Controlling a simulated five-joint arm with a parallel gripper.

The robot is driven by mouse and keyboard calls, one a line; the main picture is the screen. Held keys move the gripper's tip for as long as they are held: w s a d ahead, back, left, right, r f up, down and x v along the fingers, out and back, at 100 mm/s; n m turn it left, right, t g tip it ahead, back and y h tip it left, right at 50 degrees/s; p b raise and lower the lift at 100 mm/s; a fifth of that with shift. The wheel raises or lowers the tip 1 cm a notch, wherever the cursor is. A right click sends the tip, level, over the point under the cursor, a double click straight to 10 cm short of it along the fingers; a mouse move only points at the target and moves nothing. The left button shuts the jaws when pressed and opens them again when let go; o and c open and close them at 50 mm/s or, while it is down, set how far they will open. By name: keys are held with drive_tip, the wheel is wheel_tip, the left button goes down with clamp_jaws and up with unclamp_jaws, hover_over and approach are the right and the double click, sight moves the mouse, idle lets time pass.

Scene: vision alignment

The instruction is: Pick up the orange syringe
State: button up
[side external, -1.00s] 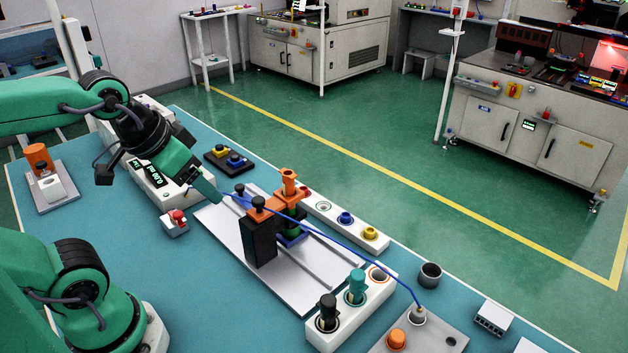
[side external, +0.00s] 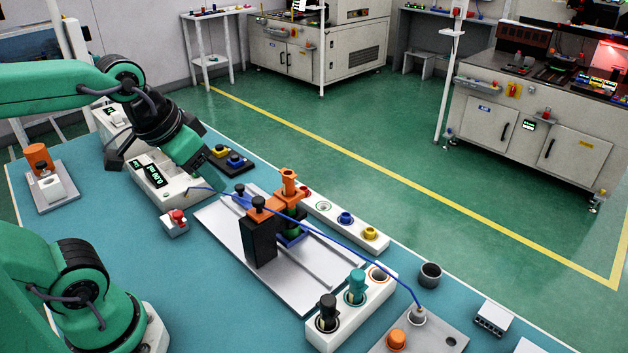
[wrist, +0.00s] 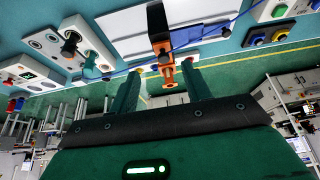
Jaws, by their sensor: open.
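The orange syringe (side external: 288,184) appears to stand upright in a fixture with an orange bracket and a black block (side external: 262,238), in the middle of the side view. Its flanged top shows; its lower part is partly hidden by the bracket. In the wrist view, the orange syringe (wrist: 168,76) shows beyond and between my two fingers, under the orange bracket. My gripper (side external: 214,164) is open and empty, up and left of the fixture, apart from the syringe. It also shows in the wrist view (wrist: 160,72), fingers spread wide.
A blue cable (side external: 350,248) runs past the fixture to a grey plate. A white holder (side external: 340,312) bears a black and a teal syringe-like piece and an orange-ringed socket. A white strip (side external: 330,220) lies behind the fixture. A white display box (side external: 165,185) is below my gripper.

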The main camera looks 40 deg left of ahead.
drive_tip(key=w+r+g, duration=0.2)
drive_tip(key=w+g, duration=0.1)
drive_tip(key=w, duration=0.7)
drive_tip(key=g, duration=0.2)
hover_over(288, 174)
drive_tip(key=f, duration=0.3)
drive_tip(key=shift+s+d+f, duration=0.2)
drive_tip(key=shift+d+f, duration=0.1)
drive_tip(key=shift+d, duration=0.05)
drive_tip(key=shift+f, duration=0.15)
drive_tip(key=shift+f, duration=1.25)
drive_tip(key=shift+s+d+f, duration=0.1)
drive_tip(key=shift+f, duration=1.2)
drive_tip(key=shift+s+d+f, duration=0.1)
drive_tip(key=shift+f, duration=1.2)
